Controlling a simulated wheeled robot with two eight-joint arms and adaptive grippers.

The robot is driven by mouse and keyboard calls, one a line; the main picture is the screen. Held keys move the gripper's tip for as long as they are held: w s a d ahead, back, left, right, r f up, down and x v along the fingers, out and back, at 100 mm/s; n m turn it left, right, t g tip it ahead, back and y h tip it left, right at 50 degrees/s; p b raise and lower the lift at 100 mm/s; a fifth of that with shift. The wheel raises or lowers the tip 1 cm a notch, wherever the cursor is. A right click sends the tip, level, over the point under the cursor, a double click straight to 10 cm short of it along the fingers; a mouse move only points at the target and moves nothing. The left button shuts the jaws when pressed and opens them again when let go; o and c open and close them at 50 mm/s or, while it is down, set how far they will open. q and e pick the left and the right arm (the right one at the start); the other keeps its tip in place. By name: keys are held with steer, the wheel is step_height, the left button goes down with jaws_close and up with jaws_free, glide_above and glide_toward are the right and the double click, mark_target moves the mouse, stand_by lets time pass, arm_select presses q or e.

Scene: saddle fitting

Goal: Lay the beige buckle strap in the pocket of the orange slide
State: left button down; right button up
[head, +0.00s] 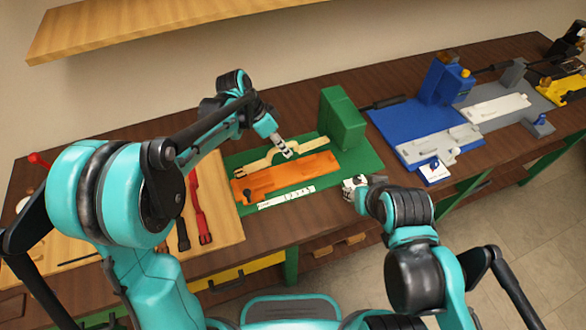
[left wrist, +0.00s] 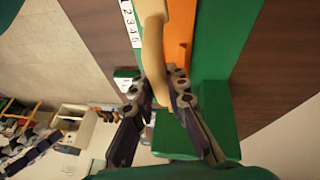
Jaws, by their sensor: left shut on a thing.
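In the left wrist view the strap (left wrist: 153,40) runs between the two fingers (left wrist: 163,86) and covers part of the orange slide (left wrist: 180,30). In the head view the strap appears just behind the orange slide (head: 285,178), roughly parallel to it; it looks raised above it. The slide's pocket cannot be made out. My right gripper (head: 354,187) is by the table's front edge; its jaws are unclear.
The slide sits on a green base (head: 366,161) with a tall green block (head: 343,118) at its right end. A numbered white strip (head: 287,197) lies in front. Red (head: 197,200) and dark straps lie on a wooden board (head: 225,222) at left. A blue fixture (head: 405,122) stands right.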

arm_select(q)
steer(key=shift+w+d+m, duration=0.15)
steer(key=shift+d+m, duration=0.05)
steer(key=shift+m, duration=0.2)
steer(key=b, duration=0.3)
glide_above(292, 174)
steer(key=a, duration=0.2)
step_height(292, 174, down, 9)
steer(key=shift+w+f, duration=0.2)
steer(key=shift+f, duration=0.25)
steer(key=shift+f, duration=0.1)
steer(key=c, duration=1.5)
jaws_free()
steer(key=shift+c, duration=0.2)
